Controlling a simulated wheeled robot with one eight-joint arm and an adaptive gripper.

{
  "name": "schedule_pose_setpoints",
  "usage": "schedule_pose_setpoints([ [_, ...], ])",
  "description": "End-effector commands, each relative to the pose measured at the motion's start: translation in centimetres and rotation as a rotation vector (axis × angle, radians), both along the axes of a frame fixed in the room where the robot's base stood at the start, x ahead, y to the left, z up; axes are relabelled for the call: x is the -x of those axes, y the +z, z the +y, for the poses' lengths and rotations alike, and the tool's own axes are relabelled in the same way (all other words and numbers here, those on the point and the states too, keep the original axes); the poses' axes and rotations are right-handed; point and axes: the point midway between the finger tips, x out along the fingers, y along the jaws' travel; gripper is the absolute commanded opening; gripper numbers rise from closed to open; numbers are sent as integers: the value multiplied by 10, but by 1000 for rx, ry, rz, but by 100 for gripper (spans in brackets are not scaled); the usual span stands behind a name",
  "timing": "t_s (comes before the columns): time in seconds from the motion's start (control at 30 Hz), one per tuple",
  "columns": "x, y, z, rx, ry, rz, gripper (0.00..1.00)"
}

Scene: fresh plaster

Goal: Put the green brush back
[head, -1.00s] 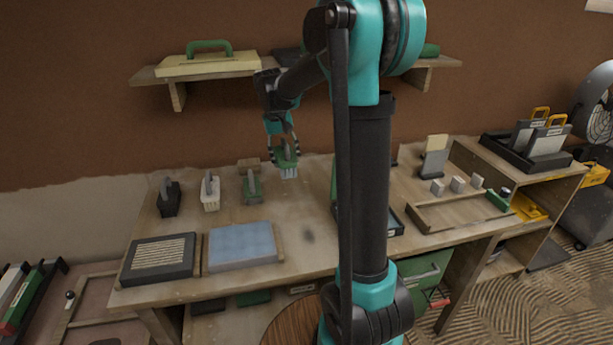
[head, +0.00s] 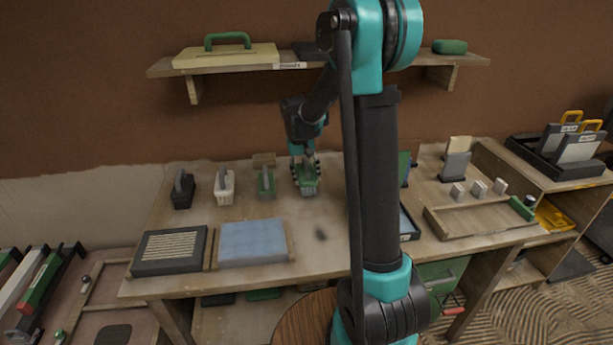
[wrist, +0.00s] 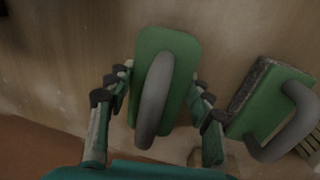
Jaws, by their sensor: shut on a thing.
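My gripper (head: 305,170) is shut on a green brush (head: 308,184) with a grey handle, low over the back of the workbench. In the wrist view, the fingers of my gripper (wrist: 155,108) lie on both sides of the held green brush (wrist: 180,52). I cannot tell if its underside touches the bench. A second green brush (head: 266,184) with a grey handle stands just to its left; it also shows at the right of the wrist view (wrist: 262,105).
A white brush (head: 224,188) and a black brush (head: 184,192) stand farther left in the row. A blue pad (head: 252,240) and a dark ribbed block (head: 170,250) lie in front. A shelf (head: 355,62) is above. Bare bench (head: 310,215) lies in front of the held brush.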

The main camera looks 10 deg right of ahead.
Motion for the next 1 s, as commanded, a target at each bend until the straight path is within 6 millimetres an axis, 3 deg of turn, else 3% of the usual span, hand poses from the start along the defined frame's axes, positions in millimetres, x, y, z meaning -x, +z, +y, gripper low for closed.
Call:
schedule_pose_setpoints([
  [0.33,0,-3,0,0,0,0,15],
  [0.37,0,-3,0,0,0,0,54],
  [0.5,0,-2,0,0,0,0,71],
  [0.83,0,-1,0,0,0,0,72],
  [1.0,0,15,2,0,0,0,72],
])
